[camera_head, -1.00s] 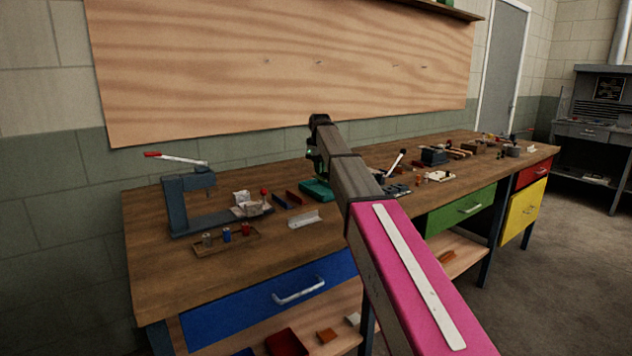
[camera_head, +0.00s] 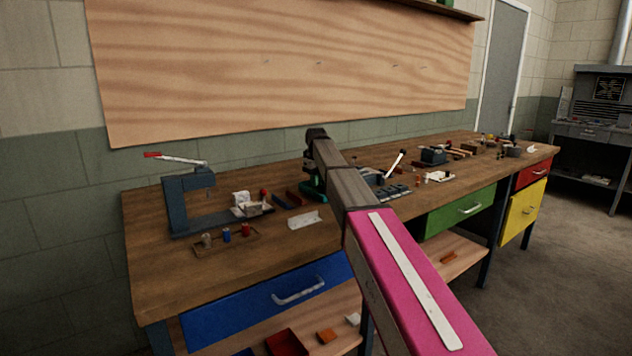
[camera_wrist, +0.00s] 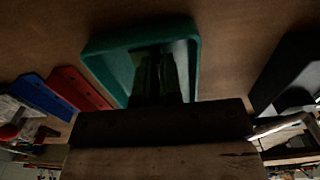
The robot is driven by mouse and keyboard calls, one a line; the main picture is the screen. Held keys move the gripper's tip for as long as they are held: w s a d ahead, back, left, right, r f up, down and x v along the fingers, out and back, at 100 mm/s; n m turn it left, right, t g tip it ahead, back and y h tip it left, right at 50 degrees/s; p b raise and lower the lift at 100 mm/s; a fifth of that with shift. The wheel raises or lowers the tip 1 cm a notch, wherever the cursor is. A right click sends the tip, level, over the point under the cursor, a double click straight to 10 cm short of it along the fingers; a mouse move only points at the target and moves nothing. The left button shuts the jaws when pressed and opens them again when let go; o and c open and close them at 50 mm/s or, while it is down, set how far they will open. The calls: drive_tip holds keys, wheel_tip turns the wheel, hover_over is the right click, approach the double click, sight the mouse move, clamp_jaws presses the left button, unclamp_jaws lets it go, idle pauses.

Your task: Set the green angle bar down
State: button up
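My gripper (camera_head: 309,182) points down over the teal tray (camera_head: 318,197) on the workbench, mostly hidden behind my arm in the head view. In the wrist view a dark green piece, seemingly the green angle bar (camera_wrist: 153,78), is between my fingers, in front of the teal tray (camera_wrist: 105,48). The shadow makes its outline hard to see. I cannot tell whether the bar touches the tray floor. A red angle bar (camera_wrist: 78,88) and a blue angle bar (camera_wrist: 45,97) lie on the bench left of the tray.
Small tools and dark blocks (camera_head: 434,157) are to the right. The front left bench top is clear.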

drive_tip(key=o, duration=0.3)
wheel_tip(320, 180, up, 12)
drive_tip(key=shift+r, duration=0.2)
idle(0.4)
